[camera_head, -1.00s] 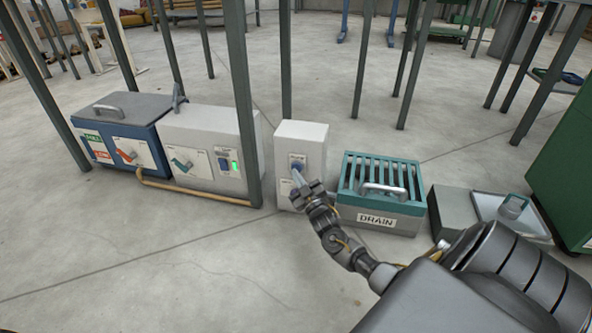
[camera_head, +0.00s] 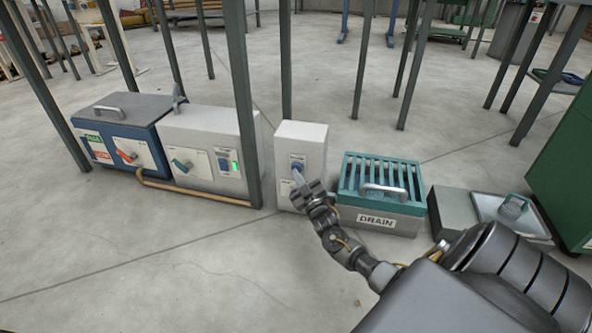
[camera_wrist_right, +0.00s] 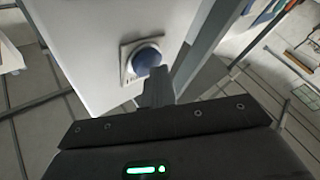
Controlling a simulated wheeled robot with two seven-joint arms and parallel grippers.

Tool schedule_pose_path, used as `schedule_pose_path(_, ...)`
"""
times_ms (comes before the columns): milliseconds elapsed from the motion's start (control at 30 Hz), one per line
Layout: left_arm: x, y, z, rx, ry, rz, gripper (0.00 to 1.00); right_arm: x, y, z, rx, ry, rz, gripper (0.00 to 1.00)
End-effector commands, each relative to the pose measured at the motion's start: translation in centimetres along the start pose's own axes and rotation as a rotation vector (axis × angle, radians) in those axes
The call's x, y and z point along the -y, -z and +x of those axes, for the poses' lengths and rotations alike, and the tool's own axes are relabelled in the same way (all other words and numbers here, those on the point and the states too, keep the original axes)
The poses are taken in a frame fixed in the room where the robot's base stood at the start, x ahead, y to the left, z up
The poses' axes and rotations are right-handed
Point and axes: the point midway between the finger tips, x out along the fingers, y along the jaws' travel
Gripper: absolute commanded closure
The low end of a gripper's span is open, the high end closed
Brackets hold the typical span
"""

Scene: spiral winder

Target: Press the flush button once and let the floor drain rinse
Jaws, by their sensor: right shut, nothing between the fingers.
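The flush button (camera_head: 297,164) is a blue round button on the front of an upright white box (camera_head: 313,140). In the right wrist view the button (camera_wrist_right: 147,58) sits in a pale square plate. My right gripper (camera_head: 298,179) is shut and empty, its fingertips just in front of and slightly below the button. In the wrist view its fingertips (camera_wrist_right: 158,82) lie close to the button's lower right edge; I cannot tell whether they touch. The floor drain (camera_head: 376,221), a grey box labelled DRAIN with a teal slatted grate and metal handle, stands right of the white box. My left gripper is not in view.
A white control box (camera_head: 205,150) with a lit green indicator and a blue lidded box (camera_head: 110,130) stand to the left. A grey box with a tray (camera_head: 510,213) stands right of the drain. Grey posts (camera_head: 243,100) rise nearby. The front floor is clear.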

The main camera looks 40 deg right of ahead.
Motion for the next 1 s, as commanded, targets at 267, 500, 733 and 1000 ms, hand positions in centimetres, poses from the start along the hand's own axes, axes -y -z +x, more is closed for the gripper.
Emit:
schedule_pose_path(267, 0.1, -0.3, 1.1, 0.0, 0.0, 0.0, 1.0, 0.6, 0.8, -0.9, 0.001, -0.001, 0.001, 1.0)
schedule_pose_path(500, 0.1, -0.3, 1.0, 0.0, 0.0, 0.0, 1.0, 0.7, 0.7, -1.0, 0.0, -0.001, 0.0, 1.0)
schedule_pose_path(733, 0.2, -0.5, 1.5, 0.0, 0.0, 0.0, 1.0, 0.9, 1.1, -1.3, 0.001, 0.0, 0.001, 1.0)
schedule_pose_path(1000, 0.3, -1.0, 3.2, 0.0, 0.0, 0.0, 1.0, 2.1, 2.5, -3.0, 0.001, 0.002, 0.002, 1.0)
